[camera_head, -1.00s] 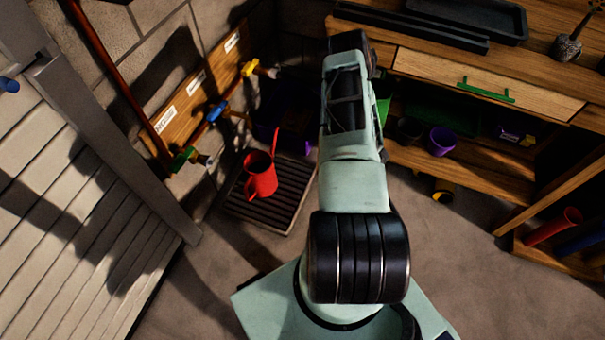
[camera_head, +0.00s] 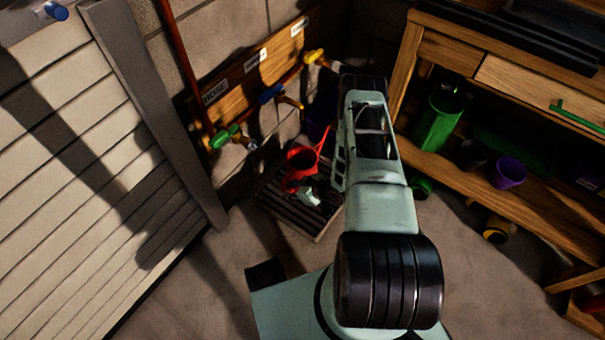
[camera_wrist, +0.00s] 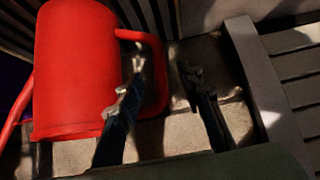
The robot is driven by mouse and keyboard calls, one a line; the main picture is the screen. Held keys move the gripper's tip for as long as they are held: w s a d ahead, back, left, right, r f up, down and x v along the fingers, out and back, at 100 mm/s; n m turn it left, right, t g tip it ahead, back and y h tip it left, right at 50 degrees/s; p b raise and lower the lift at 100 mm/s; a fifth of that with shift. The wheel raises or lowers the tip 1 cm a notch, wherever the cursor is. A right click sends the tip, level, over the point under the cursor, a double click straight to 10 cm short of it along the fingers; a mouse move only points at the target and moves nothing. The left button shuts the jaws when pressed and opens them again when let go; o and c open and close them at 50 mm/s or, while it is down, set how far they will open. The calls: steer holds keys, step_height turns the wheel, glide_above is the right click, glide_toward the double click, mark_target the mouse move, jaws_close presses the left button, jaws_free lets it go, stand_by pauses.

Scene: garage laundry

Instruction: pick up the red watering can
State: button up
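The red watering can (camera_head: 301,157) stands on a dark slatted tray (camera_head: 312,225) below the wall taps; part of it is hidden by my gripper. In the wrist view the can's body (camera_wrist: 75,70) fills the left side, with its looped handle (camera_wrist: 160,80) on the right side of the body. My gripper (camera_wrist: 162,78) is open. Its left finger overlaps the handle's opening and its right finger is beyond the handle's outer bar, so the bar shows between them. I cannot tell whether either finger touches it. In the head view my gripper (camera_head: 312,196) is low beside the can.
A wall board with coloured taps (camera_head: 270,95) is behind the tray. A slatted pale door (camera_head: 90,170) is at left. A wooden workbench (camera_head: 470,180) with a green container (camera_head: 438,120) and a purple pot (camera_head: 508,172) is at right. The floor in front is open.

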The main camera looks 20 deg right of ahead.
mark_target(283, 188)
steer(key=b+x, duration=0.2)
steer(key=x, duration=0.2)
steer(key=shift+w+a+f, duration=0.15)
steer(key=shift+f, duration=0.15)
steer(key=shift+r, duration=0.1)
steer(key=shift+c, duration=0.4)
jaws_close()
steer(key=shift+w+r, duration=0.15)
steer(key=shift+w, duration=0.1)
